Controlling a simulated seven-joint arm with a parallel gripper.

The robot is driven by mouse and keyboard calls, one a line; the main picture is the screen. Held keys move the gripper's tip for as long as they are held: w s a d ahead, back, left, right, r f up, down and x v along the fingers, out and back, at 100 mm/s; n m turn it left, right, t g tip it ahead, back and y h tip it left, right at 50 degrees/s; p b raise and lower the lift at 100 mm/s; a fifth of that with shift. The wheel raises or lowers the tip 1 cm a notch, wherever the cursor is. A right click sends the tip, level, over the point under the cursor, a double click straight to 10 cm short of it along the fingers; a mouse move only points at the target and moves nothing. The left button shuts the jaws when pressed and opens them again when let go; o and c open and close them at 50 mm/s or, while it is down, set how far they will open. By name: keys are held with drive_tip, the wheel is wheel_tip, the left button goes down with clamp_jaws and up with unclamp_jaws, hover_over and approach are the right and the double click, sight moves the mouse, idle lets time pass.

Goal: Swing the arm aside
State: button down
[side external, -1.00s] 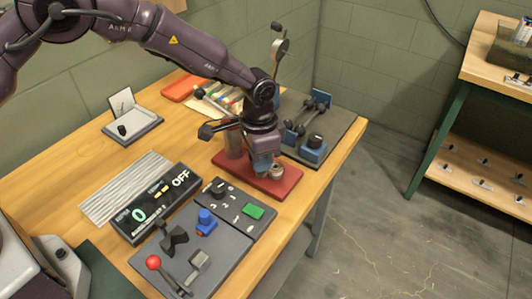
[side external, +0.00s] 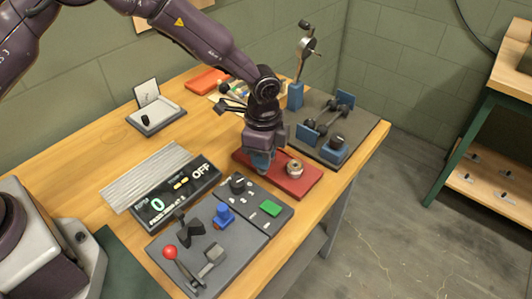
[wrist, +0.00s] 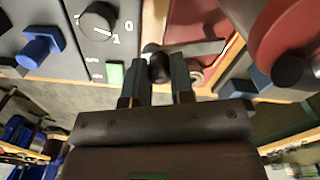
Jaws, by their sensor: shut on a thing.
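My gripper (wrist: 158,88) points down at the left part of a dark red plate (side external: 308,185) on the wooden bench. In the wrist view its two fingers are close around a round dark knob (wrist: 158,68). What the knob is joined to is mostly hidden; a thin dark bar seems to run from it over the plate (wrist: 195,35). A round metal cup-like part (side external: 295,168) stands on the plate, just right of the gripper. Its rim partly shows in the wrist view (wrist: 197,77). The gripper hides the plate's back left part in the side view.
A dark control panel (side external: 180,275) with a red-ball lever (side external: 170,252) lies in front left. A panel with a dial and green button (side external: 271,208) is nearer. Blue fittings (side external: 335,148) stand on a dark board behind right. A display box (side external: 178,196) reads 0 and OFF.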

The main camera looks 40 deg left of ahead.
idle(0.4)
drive_tip(key=c, duration=1)
unclamp_jaws()
wheel_tip(320, 180, up, 13)
drive_tip(key=shift+r, duration=0.1)
drive_tip(key=s+a+r+n+t, duration=0.2)
drive_tip(key=s+a+r+n, duration=0.2)
drive_tip(key=s, duration=0.4)
drive_tip(key=s+a+r+n+t, duration=0.1)
drive_tip(key=s+a+r+n, duration=0.4)
drive_tip(key=s, duration=0.4)
drive_tip(key=s+a+r+n+t, duration=0.2)
drive_tip(key=s+a+r+n, duration=0.3)
drive_tip(key=s, duration=0.3)
drive_tip(key=shift+s+a+r+t, duration=0.35)
drive_tip(key=shift+a+r, duration=0.25)
drive_tip(key=shift+a, duration=0.1)
